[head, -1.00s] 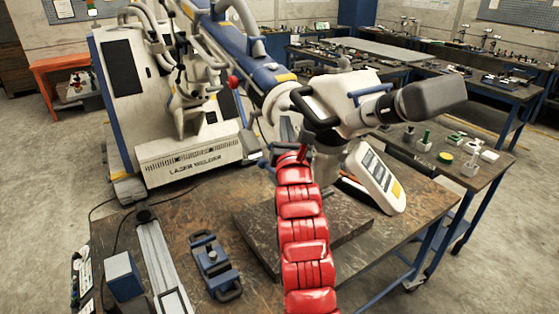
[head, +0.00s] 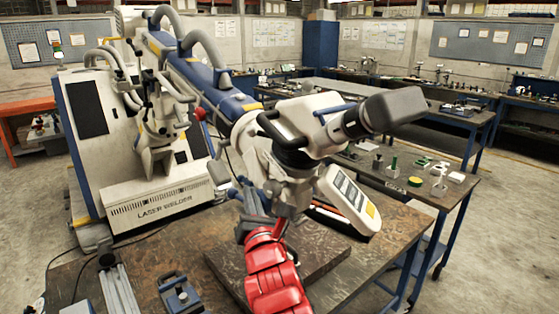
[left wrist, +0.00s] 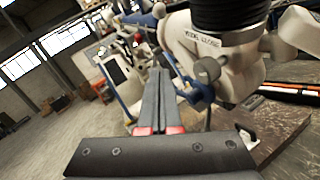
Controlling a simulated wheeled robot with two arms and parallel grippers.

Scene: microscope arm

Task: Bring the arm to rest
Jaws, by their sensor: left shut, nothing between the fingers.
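The microscope arm is a white and blue jointed arm (head: 195,72) reaching from the laser welder toward the table. Its white head (head: 318,128) has a dark eyepiece (head: 392,110) pointing right and a keypad panel (head: 352,200) below, and it hangs over the table. My left gripper (head: 250,198), on a red arm, is just below and left of the head. In the left wrist view its two dark fingers (left wrist: 158,92) are together with nothing between them. The white head (left wrist: 212,55) is right of the fingers there; I see no clear contact. My right gripper is not in view.
The laser welder (head: 150,205) stands behind the table on the left. A dark slab (head: 222,262) lies on the worktable (head: 405,225) under the head. A blue clamp-like fixture (head: 180,295) and a metal rail (head: 118,290) are at front left. Benches stand behind.

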